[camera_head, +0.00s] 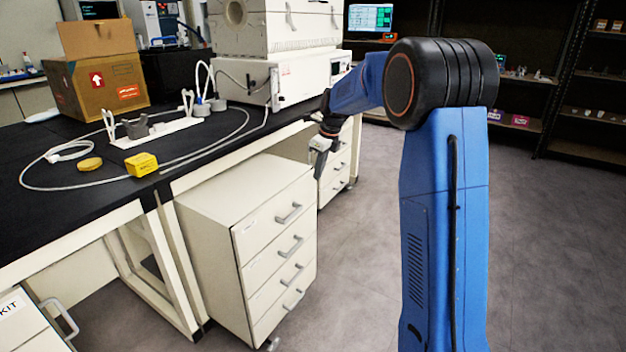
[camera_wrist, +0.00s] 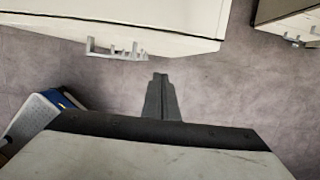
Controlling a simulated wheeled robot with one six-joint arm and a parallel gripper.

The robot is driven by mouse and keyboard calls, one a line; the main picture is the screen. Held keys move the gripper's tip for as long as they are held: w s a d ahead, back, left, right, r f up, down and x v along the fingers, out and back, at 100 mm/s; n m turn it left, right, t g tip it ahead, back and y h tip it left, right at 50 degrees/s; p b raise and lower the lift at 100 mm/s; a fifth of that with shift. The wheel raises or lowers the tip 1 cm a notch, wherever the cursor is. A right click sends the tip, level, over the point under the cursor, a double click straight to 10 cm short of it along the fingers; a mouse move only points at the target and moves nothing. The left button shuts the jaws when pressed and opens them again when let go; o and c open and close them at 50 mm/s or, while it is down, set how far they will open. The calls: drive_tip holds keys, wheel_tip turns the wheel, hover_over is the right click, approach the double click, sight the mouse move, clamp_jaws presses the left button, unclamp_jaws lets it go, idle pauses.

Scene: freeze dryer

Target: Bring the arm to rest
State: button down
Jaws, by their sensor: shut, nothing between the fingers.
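My arm, blue with black joints, rises at the right of the head view and bends over to the left. My gripper (camera_head: 319,160) hangs at its end, pointing down, beside the bench's drawer cabinets. In the wrist view my gripper (camera_wrist: 160,77) has its two grey fingers together, with nothing between them. Bare floor shows around the fingertips. Part of the wrist is hidden behind the arm in the head view.
A white drawer cabinet (camera_head: 255,240) stands near my gripper, with another (camera_head: 338,170) behind it. The black bench top (camera_head: 40,210) holds a cardboard box (camera_head: 97,85), a yellow block (camera_head: 142,164) and cables. Dark shelves (camera_head: 585,90) stand at the back right. The grey floor (camera_head: 560,230) is open.

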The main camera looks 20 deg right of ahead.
drive_tip(key=a+v, duration=0.1)
drive_tip(key=v, duration=0.5)
drive_tip(key=s+a+r+n+t+h, duration=0.1)
drive_tip(key=s+a+r+n, duration=0.15)
drive_tip(key=s+n, duration=0.7)
drive_tip(key=s+a+r+n, duration=0.2)
drive_tip(key=s+r+n, duration=0.15)
drive_tip(key=s, duration=1.15)
drive_tip(key=s+f+n, duration=0.3)
drive_tip(key=s+n, duration=0.2)
drive_tip(key=s, duration=0.3)
drive_tip(key=s+f+n+t, duration=0.1)
drive_tip(key=s+f+n, duration=0.2)
drive_tip(key=s+n, duration=0.2)
drive_tip(key=s+a+f+n, duration=0.1)
drive_tip(key=s+f+n, duration=0.3)
drive_tip(key=s, duration=0.7)
drive_tip(key=shift+n+t+h, duration=0.3)
drive_tip(key=shift+n+h, duration=0.1)
drive_tip(key=shift+n, duration=0.3)
